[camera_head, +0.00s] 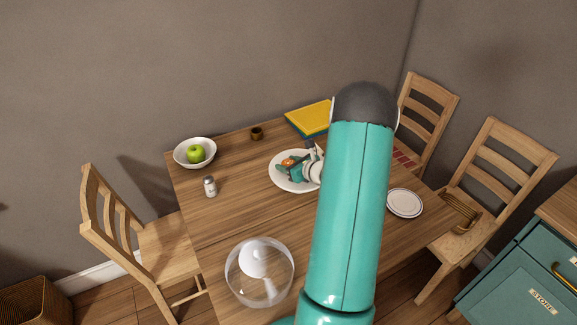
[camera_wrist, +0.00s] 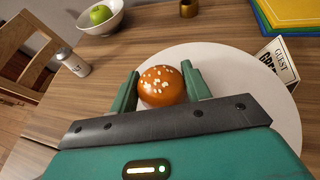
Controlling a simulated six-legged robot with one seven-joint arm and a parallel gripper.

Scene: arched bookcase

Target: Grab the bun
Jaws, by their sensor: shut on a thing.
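The bun (camera_wrist: 161,86) is round, orange-brown and dotted with pale seeds. In the wrist view it sits between the two fingers of my gripper (camera_wrist: 162,84), which is shut on it, above a large white plate (camera_wrist: 235,72). In the head view the bun (camera_head: 288,162) is a small orange patch over the plate (camera_head: 281,180), and my gripper (camera_head: 290,167) is partly hidden by my arm. Whether the bun touches the plate I cannot tell.
A bowl with a green apple (camera_head: 195,154), a salt shaker (camera_head: 210,187) and a brown pot (camera_head: 257,133) stand left and behind. A glass bowl (camera_head: 260,272) is in front. Chairs flank the table.

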